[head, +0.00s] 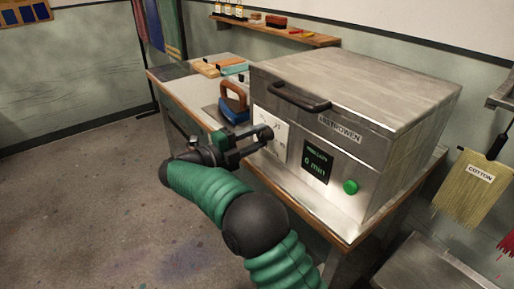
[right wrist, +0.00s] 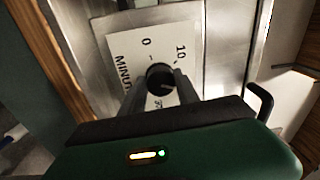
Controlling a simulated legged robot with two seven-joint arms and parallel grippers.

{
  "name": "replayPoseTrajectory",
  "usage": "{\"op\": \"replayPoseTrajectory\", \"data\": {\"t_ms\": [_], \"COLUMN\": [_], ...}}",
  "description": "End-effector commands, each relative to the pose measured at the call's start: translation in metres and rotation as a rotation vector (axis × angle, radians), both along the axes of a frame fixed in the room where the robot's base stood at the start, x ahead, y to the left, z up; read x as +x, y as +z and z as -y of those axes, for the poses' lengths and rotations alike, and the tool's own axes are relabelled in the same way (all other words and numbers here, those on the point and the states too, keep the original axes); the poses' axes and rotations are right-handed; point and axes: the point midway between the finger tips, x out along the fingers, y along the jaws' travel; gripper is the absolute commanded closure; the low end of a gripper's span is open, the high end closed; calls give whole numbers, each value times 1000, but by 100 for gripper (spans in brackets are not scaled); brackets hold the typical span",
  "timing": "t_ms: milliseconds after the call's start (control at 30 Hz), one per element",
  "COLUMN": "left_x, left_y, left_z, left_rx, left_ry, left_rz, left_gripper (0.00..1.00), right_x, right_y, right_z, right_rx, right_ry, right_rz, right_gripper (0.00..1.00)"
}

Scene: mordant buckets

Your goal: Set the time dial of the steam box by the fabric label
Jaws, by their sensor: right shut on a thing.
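The steam box (head: 380,120) is a large metal box with a lid and black handle, standing on a table. Its time dial is a dark knob (right wrist: 160,76) on a white plate (right wrist: 120,45) marked "0", "10" and "MINUT…" in the right wrist view. My right gripper (head: 262,138) reaches the box's front and is shut on the knob. A small display (head: 316,164) on the box reads "0 min". The fabric label (head: 480,173) reads "COTTON" and is on yellowish hanging fabric (head: 470,198) at the right. My left gripper is not in view.
A green button (head: 350,187) sits right of the display. An iron (head: 234,102) with a blue base and folded cloths (head: 215,67) are on the table left of the box. A wall shelf (head: 275,31) holds small bottles. Open floor lies to the left.

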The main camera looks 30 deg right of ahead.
Motion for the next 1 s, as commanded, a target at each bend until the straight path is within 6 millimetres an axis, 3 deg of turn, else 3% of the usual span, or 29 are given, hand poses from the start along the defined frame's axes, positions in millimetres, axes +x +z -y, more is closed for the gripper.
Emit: {"op": "replayPoseTrajectory", "data": {"t_ms": [33, 300, 933, 967, 1000], "left_x": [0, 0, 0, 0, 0], "left_y": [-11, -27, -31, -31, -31], "left_z": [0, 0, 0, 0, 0], "left_rx": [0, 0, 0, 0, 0], "left_ry": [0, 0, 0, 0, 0], "left_rz": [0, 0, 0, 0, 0], "left_gripper": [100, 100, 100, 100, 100], "right_x": [1, 1, 1, 1, 1], "right_y": [-9, -6, -4, -4, -4], "right_z": [-1, -1, -1, -1, -1], "right_rx": [9, 19, 24, 24, 24], "right_ry": [3, 3, 2, 2, 2], "right_rz": [28, 160, 210, 210, 210], "right_gripper": [100, 100, 100, 61, 56]}}
